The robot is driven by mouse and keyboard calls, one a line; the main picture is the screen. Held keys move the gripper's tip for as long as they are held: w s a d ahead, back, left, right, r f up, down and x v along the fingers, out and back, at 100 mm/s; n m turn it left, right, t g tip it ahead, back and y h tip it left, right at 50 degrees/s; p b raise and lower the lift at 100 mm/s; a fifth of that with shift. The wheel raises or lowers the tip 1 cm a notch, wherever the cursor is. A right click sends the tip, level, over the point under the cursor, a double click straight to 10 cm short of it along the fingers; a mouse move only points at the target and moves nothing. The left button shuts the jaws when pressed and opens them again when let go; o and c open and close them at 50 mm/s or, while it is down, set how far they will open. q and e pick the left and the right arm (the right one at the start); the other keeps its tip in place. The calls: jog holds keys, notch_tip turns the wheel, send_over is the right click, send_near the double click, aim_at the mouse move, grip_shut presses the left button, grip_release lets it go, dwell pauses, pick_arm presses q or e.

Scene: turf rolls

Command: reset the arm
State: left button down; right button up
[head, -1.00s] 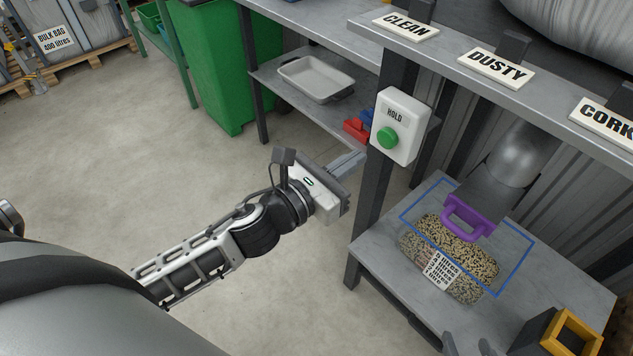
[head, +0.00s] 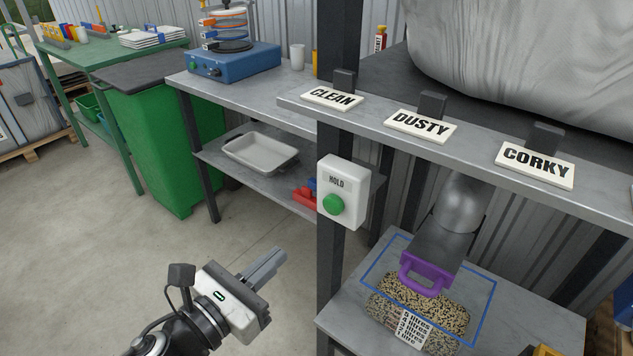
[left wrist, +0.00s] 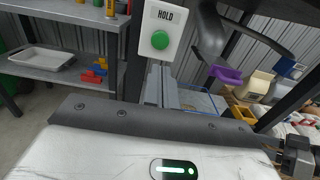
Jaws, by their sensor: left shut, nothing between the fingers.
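My left arm comes in at the bottom of the head view. Its gripper (head: 265,268) is shut and empty, held over the floor to the left of the lower bench and below the HOLD box. In the left wrist view the gripper's fingers (left wrist: 160,88) point toward the white HOLD box (head: 343,190) with its green button (head: 333,204). The gripper is apart from the box in the head view. The HOLD box also shows in the left wrist view (left wrist: 163,20). My right gripper is not in view.
A clear tub of mixed granules (head: 395,310) stands on the lower bench (head: 530,318) under a metal spout with a purple handle (head: 428,278). A dark post (head: 330,262) stands beside my gripper. A white tray (head: 258,152) lies on a shelf.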

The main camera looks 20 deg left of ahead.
pick_arm(q)
jog(key=shift+f, duration=0.1)
jog(key=s+d+f+m+g+y, duration=0.1)
jog(key=f+m, duration=0.4)
jog(key=m, duration=0.6)
jog(key=s+d+f+m+g+y, duration=0.1)
jog(key=s+f+m+g, duration=0.2)
jog(key=f+m, duration=0.3)
jog(key=s+d+f+m+g+y, duration=0.1)
jog(key=f+m, duration=0.4)
jog(key=m, duration=1.2)
jog(key=shift+s+f+g, duration=0.25)
jog(key=shift+s+g, duration=0.35)
jog(key=shift+s, duration=0.65)
